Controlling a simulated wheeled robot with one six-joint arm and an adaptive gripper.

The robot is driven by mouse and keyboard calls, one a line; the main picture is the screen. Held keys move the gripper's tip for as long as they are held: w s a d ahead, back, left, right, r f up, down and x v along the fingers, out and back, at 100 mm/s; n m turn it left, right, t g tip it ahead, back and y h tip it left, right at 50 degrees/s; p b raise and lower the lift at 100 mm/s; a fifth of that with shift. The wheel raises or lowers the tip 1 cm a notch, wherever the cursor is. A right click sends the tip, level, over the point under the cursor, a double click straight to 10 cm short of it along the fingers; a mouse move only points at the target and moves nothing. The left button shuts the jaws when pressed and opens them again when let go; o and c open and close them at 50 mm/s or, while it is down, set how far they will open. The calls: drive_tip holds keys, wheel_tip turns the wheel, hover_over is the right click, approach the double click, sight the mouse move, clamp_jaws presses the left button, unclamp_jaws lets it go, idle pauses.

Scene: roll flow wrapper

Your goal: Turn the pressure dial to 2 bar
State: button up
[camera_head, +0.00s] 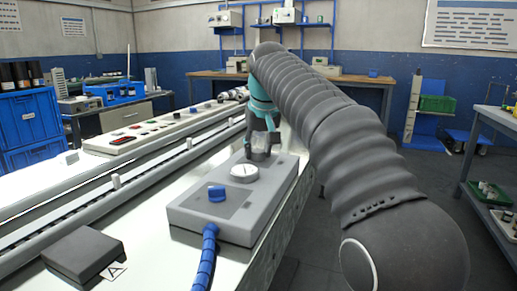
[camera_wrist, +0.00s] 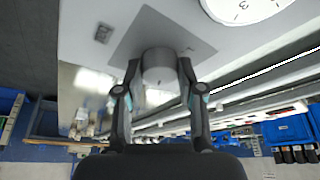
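A grey box (camera_head: 240,222) stands on the bench with a round white gauge (camera_head: 244,173) on its top. The gauge face (camera_wrist: 245,8) is cut off at the top of the wrist view; some numerals show, but no needle reading. A grey cylindrical knob (camera_wrist: 158,66) stands on a darker plate behind the gauge, mostly covered by my gripper in the head view. My gripper (camera_head: 262,147) points down over it. In the wrist view, the fingertips (camera_wrist: 159,68) are apart on either side of the knob, with seemingly narrow gaps. Contact is not clear.
A blue knob (camera_head: 217,193) is nearer on the box top, and a blue hose (camera_head: 205,258) leaves its front. A conveyor rail (camera_head: 140,176) and a button panel (camera_head: 150,128) lie to the left. A dark flat block (camera_head: 84,253) sits front left.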

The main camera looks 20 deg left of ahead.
drive_tip(key=shift+c, duration=0.7)
drive_tip(key=shift+r+n+p, duration=0.1)
drive_tip(key=shift+n+p, duration=0.2)
drive_tip(key=shift+p, duration=0.05)
drive_tip(key=shift+r+n+g+p, duration=0.1)
drive_tip(key=shift+n+g+p, duration=0.2)
drive_tip(key=shift+n+p, duration=0.25)
drive_tip(key=shift+d+n+y+p, duration=0.1)
drive_tip(key=shift+n+y+p, duration=0.35)
drive_tip(key=shift+n, duration=0.3)
drive_tip(key=n+g, duration=0.1)
drive_tip(key=n, duration=0.1)
drive_tip(key=n+y, duration=0.1)
drive_tip(key=n, duration=0.1)
drive_tip(key=shift+w+f+n+g, duration=0.2)
drive_tip(key=shift+n+g, duration=0.1)
drive_tip(key=shift+g, duration=0.1)
drive_tip(key=shift+n+g, duration=0.7)
drive_tip(key=shift+n, duration=1.2)
